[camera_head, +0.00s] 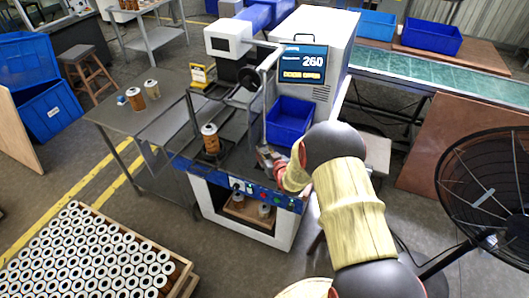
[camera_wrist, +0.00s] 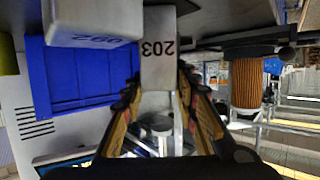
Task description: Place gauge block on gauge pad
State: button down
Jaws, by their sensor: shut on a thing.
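My gripper (camera_wrist: 157,88) is shut on a light grey gauge block (camera_wrist: 158,50) marked 203, which appears upside down between the fingertips in the wrist view. In the head view my gripper (camera_head: 270,157) is low over the machine's dark worktop, just in front of the blue bin, and the block is hard to make out there. A second grey block (camera_wrist: 92,22) with an inverted number is close on the left in the wrist view. I cannot make out the gauge pad, nor tell whether the held block touches a surface.
The blue bin (camera_head: 289,121) stands behind my gripper. An orange filter cartridge (camera_head: 210,138) stands on the machine to the left; it also shows in the wrist view (camera_wrist: 246,83). A black fan (camera_head: 490,190) stands at the right.

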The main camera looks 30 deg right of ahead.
jog(key=c, duration=1.4)
grip_release()
